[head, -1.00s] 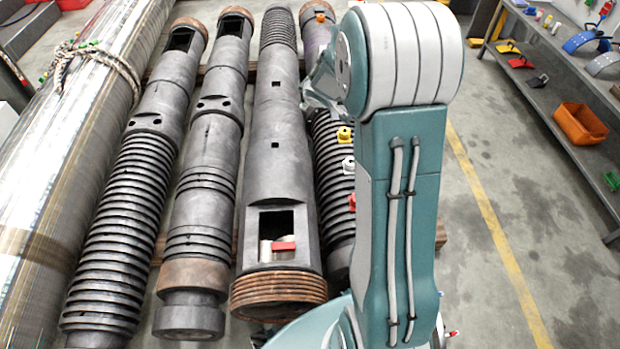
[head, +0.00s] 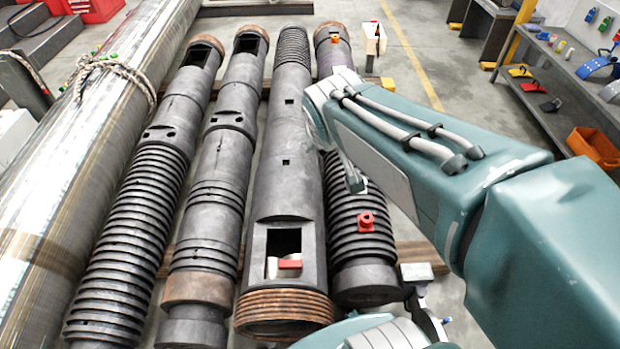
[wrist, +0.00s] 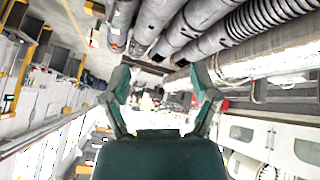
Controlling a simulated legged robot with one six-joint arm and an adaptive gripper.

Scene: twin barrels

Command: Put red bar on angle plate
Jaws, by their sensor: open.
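A small red bar (head: 289,264) lies across the square opening near the front end of the third barrel (head: 283,215), beside a pale rounded piece (head: 273,268). I cannot clearly pick out the angle plate. A pale upright block (head: 374,38) stands past the far end of the rightmost barrel. My gripper (wrist: 162,88) is open in the wrist view, with its two fingers apart and nothing between them. In the head view my arm reaches over the right barrel, and my gripper is mostly hidden behind it.
A red fitting (head: 366,221) sits on the ribbed rightmost barrel (head: 358,205). A big shiny pipe (head: 75,180) with rope runs along the left. A shelf (head: 555,85) with an orange bin (head: 594,147) stands at the right. Floor near the yellow line (head: 425,75) is clear.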

